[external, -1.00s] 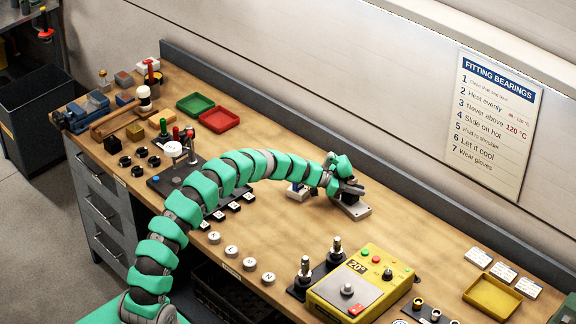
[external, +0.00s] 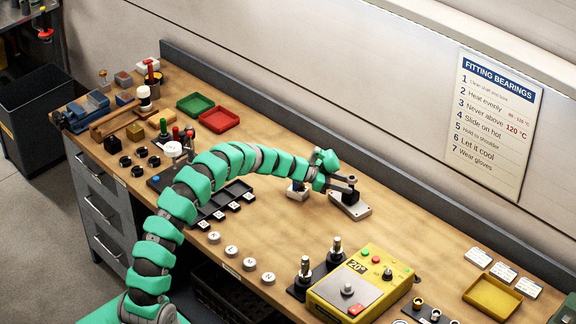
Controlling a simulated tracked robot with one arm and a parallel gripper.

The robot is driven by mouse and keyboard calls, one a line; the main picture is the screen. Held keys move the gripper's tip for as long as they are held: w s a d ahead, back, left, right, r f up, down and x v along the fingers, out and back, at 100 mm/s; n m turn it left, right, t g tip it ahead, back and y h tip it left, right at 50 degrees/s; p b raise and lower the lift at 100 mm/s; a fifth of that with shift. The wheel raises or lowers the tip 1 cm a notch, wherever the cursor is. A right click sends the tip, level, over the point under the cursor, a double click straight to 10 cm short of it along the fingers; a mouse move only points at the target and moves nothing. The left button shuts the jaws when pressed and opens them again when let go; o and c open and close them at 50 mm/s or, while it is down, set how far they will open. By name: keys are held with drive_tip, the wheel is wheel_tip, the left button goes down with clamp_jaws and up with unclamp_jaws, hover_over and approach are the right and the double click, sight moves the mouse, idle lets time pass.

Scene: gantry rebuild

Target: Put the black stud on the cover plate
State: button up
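My gripper (external: 344,183) is just above and left of this piece, at the plate's back left side. Its dark fingers are small and overlap the dark piece in the picture, so I cannot tell their opening or whether they touch it. A white block (external: 297,193) sits left of the plate, partly behind my arm.
A yellow heater box (external: 345,298) and a black stand with two metal posts (external: 306,268) are in front of the plate. Round lettered discs (external: 231,251) line the front edge. A black tray (external: 225,200) lies under my arm.

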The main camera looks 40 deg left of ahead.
drive_tip(key=w+a+r+n+t+y+p, duration=0.1)
drive_tip(key=a+r+t+y, duration=0.15)
drive_tip(key=r, duration=1.15)
drive_tip(key=w+a+r+t+y, duration=0.1)
drive_tip(key=r+t, duration=0.2)
drive_tip(key=r, duration=1.2)
drive_tip(key=s+a+r+n+t+y, duration=0.2)
drive_tip(key=s+r+y, duration=0.15)
drive_tip(key=r, duration=0.55)
drive_tip(key=s+a+r+n+t+y, duration=0.15)
drive_tip(key=s+r, duration=0.25)
drive_tip(key=r, duration=0.4)
drive_tip(key=s+r+n+g+y, duration=0.1)
drive_tip(key=s+r+n+y, duration=0.15)
drive_tip(key=s+r, duration=0.4)
drive_tip(key=s+r+n+y, duration=0.2)
drive_tip(key=s+r+n, duration=0.1)
drive_tip(key=s, duration=0.6)
drive_tip(key=s+d+g+h, duration=0.1)
drive_tip(key=s+d, duration=0.2)
drive_tip(key=s, duration=0.4)
drive_tip(key=s+d+f+m+g+h, duration=0.1)
drive_tip(key=s+d+h, duration=0.1)
drive_tip(key=s, duration=0.5)
drive_tip(key=shift+s+d, duration=0.15)
drive_tip(key=shift+d, duration=0.4)
